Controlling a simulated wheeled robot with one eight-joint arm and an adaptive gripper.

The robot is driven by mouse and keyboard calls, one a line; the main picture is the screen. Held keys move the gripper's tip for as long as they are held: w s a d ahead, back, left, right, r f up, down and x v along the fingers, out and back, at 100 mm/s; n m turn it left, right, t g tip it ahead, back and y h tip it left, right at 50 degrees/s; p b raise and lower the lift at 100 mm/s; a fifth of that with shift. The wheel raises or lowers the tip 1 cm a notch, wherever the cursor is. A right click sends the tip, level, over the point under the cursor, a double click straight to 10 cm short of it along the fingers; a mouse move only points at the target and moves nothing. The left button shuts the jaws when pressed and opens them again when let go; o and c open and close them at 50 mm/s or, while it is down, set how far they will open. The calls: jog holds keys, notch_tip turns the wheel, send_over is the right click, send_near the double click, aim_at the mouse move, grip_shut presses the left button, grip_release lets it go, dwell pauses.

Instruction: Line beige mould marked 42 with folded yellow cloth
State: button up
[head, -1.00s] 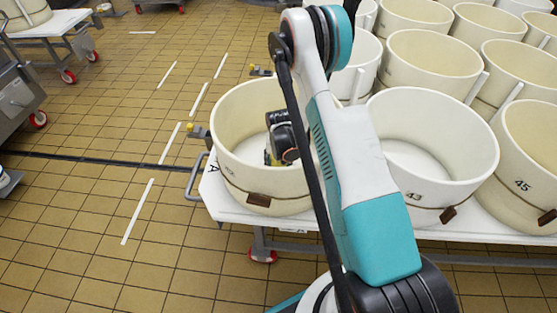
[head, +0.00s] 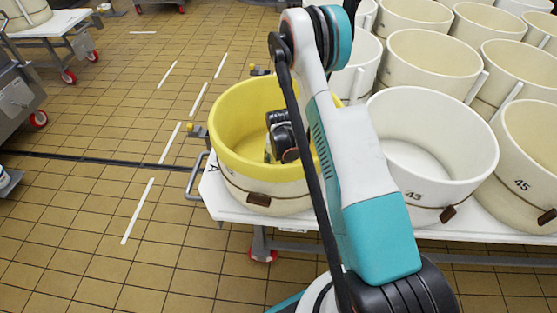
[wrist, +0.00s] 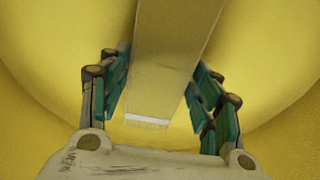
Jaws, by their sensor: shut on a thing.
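The beige mould (head: 240,187) stands upright at the left end of the white table, with a brown strap and tag round its lower wall. Its mark is too small to read surely. Yellow cloth (head: 232,125) covers its inside wall and rim and hangs a little over the outside. My gripper (head: 270,157) is down inside the mould, partly hidden by my arm. In the wrist view my gripper (wrist: 160,88) has its green pads either side of a flat yellow-tan strip with a pale edge, seemingly cloth. Yellow cloth (wrist: 50,65) fills the background there.
A mould marked 43 (head: 440,150) stands empty just right, and a mould marked 45 (head: 520,190) stands beyond it. Several more moulds crowd the back right. The white table (head: 215,200) has a grey handle (head: 195,177) at its left end. The tiled floor at left is largely clear.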

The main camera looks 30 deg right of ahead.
jog(key=shift+s+f, duration=0.1)
jog(key=o, duration=1.3)
jog(key=shift+c, duration=0.2)
notch_tip(320, 180, up, 12)
jog(key=s, duration=0.1)
jog(key=shift+s+a, duration=0.2)
jog(key=shift+a, duration=0.25)
